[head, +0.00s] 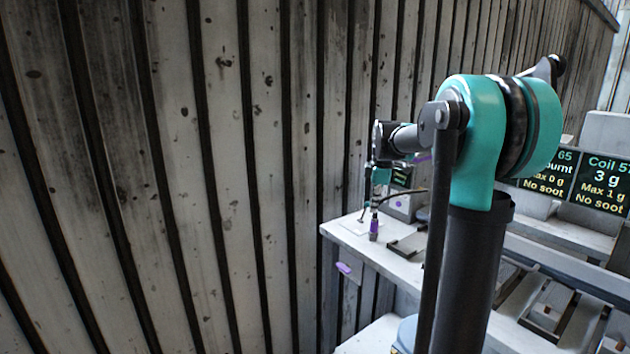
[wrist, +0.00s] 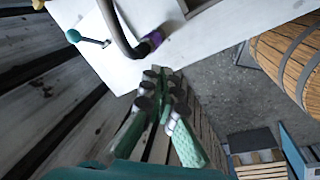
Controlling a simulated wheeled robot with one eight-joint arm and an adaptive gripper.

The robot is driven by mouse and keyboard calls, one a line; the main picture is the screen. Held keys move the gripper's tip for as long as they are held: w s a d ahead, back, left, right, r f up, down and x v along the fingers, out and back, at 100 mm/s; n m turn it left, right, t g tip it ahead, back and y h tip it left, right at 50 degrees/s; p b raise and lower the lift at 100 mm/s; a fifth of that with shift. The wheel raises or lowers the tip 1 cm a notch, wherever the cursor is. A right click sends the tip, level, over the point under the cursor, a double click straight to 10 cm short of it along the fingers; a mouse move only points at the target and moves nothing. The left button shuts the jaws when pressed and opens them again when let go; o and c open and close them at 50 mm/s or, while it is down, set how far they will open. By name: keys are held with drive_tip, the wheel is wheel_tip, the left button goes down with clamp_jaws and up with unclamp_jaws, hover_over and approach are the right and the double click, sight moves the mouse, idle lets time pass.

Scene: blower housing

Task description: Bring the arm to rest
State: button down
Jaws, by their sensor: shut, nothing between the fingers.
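My arm stands in the right half of the head view, teal and black, reaching away over the white bench (head: 350,236). My gripper (wrist: 162,80) shows in the wrist view with its green-padded fingers together and nothing between them. In the wrist view it hangs in front of the edge of the white bench (wrist: 195,45). In the head view the gripper itself is too small and hidden behind arm parts to make out clearly.
A purple-ended hose (wrist: 150,42) lies close to the gripper on the bench, with a teal-knobbed lever (wrist: 75,37) beside it. Signs (head: 600,183) stand behind my arm. A plank wall (head: 200,180) fills the left.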

drive_tip(key=s+f+m+t, duration=0.1)
drive_tip(key=s+f+m, duration=0.7)
drive_tip(key=s, duration=0.7)
drive_tip(key=s+f+m, duration=0.8)
drive_tip(key=s+f, duration=0.4)
drive_tip(key=s, duration=0.4)
drive_tip(key=shift+s+a+f+t, duration=0.3)
drive_tip(key=shift+a+f+t, duration=0.1)
